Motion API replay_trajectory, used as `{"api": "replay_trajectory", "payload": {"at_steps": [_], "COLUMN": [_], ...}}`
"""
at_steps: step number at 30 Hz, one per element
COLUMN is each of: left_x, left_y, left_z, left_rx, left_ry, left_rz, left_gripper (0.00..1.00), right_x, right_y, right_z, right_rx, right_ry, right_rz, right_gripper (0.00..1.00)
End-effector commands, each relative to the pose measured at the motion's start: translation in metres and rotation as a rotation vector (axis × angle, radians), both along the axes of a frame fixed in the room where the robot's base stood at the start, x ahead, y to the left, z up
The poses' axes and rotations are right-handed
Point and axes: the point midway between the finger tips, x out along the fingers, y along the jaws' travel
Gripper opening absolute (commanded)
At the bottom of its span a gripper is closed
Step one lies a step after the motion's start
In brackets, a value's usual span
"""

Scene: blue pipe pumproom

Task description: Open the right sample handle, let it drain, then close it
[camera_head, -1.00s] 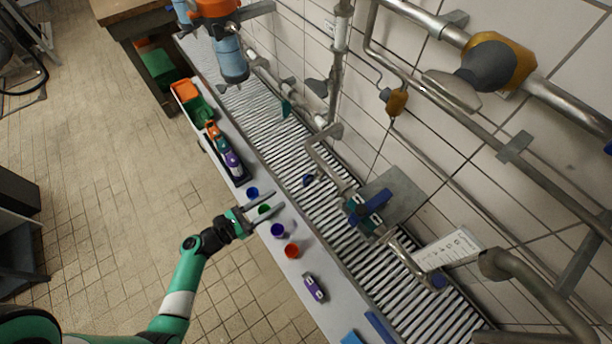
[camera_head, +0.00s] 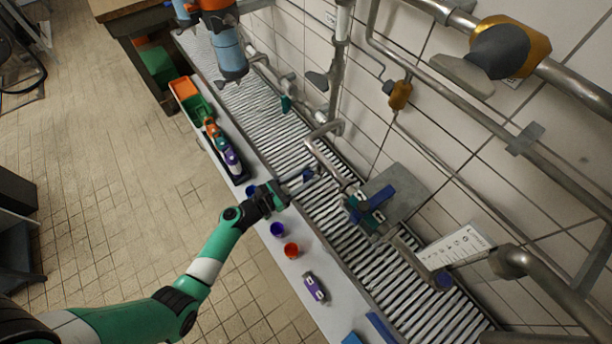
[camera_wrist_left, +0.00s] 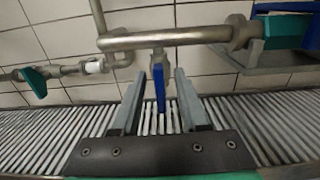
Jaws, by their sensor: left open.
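The right sample handle is a small blue lever (camera_wrist_left: 160,88) under a short tap on the grey pipe. It hangs down in the left wrist view and also shows as a small blue spot in the head view (camera_head: 308,175). My left gripper (camera_wrist_left: 158,80) is open, with one finger on each side of the blue lever, and a gap shows on both sides. In the head view my left gripper (camera_head: 308,178) reaches over the slatted drain, its tips at the lever. A green lever (camera_wrist_left: 36,82) sits on another tap to the left. My right gripper is not in view.
The slatted drain (camera_head: 385,272) runs below the pipes along the tiled wall. A larger blue valve handle (camera_head: 381,197) sits right of the tap.

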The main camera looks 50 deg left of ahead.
Motion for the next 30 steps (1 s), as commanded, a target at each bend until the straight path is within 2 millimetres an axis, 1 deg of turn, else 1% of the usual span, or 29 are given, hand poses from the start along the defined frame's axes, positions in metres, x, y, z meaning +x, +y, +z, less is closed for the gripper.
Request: {"api": "replay_trajectory", "payload": {"at_steps": [1,5,6,8,22,26,30], "left_x": [-0.0002,-0.0004,-0.0004,-0.0005,-0.0006,-0.0007,-0.0008], "left_y": [0.0001,0.0001,0.0001,0.0002,0.0001,-0.0002,-0.0006], "left_z": [0.0,-0.0001,-0.0001,-0.0001,-0.0008,-0.0015,-0.0024], "left_rx": [0.0,0.0,0.0,0.0,0.016,0.053,0.125], "left_ry": [0.0,0.0,0.0,0.0,-0.002,-0.006,-0.014], "left_rz": [0.0,0.0,0.0,0.0,0.0,0.0,0.0], "left_gripper": [0.42,0.19,0.11,0.01,0.0,0.0,0.0], "right_x": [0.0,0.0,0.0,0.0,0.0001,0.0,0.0], "right_y": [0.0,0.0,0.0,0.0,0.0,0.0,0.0], "right_z": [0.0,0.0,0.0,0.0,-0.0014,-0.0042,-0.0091], "right_rx": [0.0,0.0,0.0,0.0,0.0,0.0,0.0], "right_ry": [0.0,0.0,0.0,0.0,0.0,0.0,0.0], "right_rz": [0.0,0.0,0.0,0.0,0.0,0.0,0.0], "right_gripper": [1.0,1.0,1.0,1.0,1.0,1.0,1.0]}}
